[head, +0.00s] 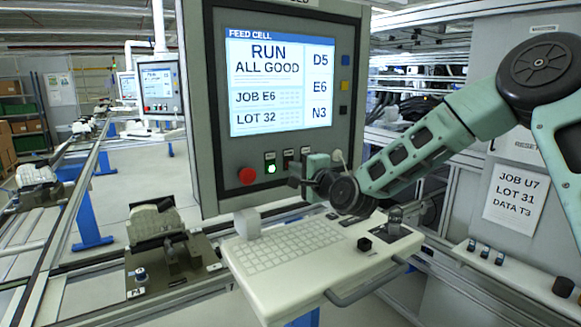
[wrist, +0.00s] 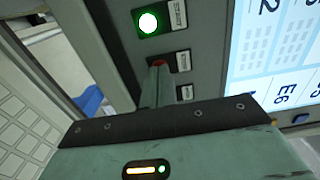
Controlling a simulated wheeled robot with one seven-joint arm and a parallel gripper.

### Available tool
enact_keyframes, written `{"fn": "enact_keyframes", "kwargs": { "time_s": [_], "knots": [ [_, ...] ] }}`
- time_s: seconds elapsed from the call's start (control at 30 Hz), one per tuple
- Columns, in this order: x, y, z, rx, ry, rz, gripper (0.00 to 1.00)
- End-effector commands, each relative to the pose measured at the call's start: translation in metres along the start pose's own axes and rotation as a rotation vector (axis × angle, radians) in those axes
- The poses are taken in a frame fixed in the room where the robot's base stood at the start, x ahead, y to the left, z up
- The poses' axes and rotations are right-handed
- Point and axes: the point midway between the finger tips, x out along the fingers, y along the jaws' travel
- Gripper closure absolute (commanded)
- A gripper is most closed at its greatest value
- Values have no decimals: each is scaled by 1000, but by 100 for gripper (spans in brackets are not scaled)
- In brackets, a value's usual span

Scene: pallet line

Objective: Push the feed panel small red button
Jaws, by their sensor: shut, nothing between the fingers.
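The feed panel (head: 207,120) is a dark upright panel with a lit screen reading FEED CELL, RUN, ALL GOOD. The small red button (wrist: 158,62) shows in the wrist view, beside a white label and below the lit green button (wrist: 149,21). My gripper (wrist: 155,82) is shut and empty, its fingertips right at the small red button and partly covering it. I cannot tell whether they touch it. In the head view my gripper (head: 292,182) is at the panel's lower button row, where I cannot make out the small red button.
A large red button (head: 247,175) sits left of the lit green button (head: 271,169). A keyboard shelf (head: 250,287) with a black knob (head: 364,244) and a joystick (head: 395,215) juts out below my gripper. A second panel (head: 161,88) stands at the back left.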

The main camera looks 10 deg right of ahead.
Motion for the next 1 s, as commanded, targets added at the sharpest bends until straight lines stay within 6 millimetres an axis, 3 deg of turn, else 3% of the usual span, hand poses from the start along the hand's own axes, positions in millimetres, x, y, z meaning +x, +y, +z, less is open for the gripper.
{"fn": "enact_keyframes", "kwargs": {
  "time_s": [0.63, 1.0],
  "knots": [
    [8, 0, 0, 0, 0, 0, 100],
    [-10, 0, -1, -2, 1, 0, 100]
  ]
}}
